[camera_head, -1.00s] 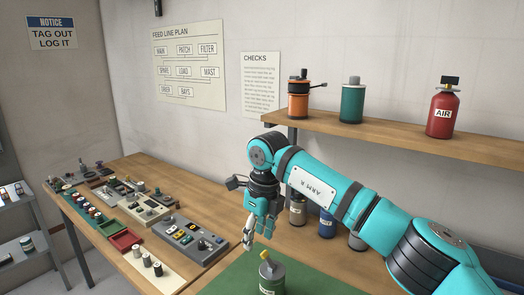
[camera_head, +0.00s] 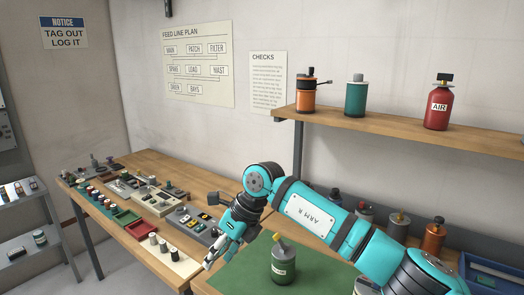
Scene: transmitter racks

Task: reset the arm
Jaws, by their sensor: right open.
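My right gripper (camera_head: 219,256) shows in the head view at the end of the teal right arm (camera_head: 318,218), which comes in from the lower right. Its fingers point down and to the left, apart and with nothing between them. It is over the bench, left of a green canister (camera_head: 284,264) with a yellow top fitting. The canister stands upright on a green mat (camera_head: 325,260), apart from the gripper. My left gripper is not in view.
A wooden bench (camera_head: 160,170) with trays and small parts runs along the left. A shelf (camera_head: 390,122) above holds orange, teal and red canisters. Several canisters stand behind my arm, with a blue tray (camera_head: 490,272) at the right. A grey rack (camera_head: 30,215) stands far left.

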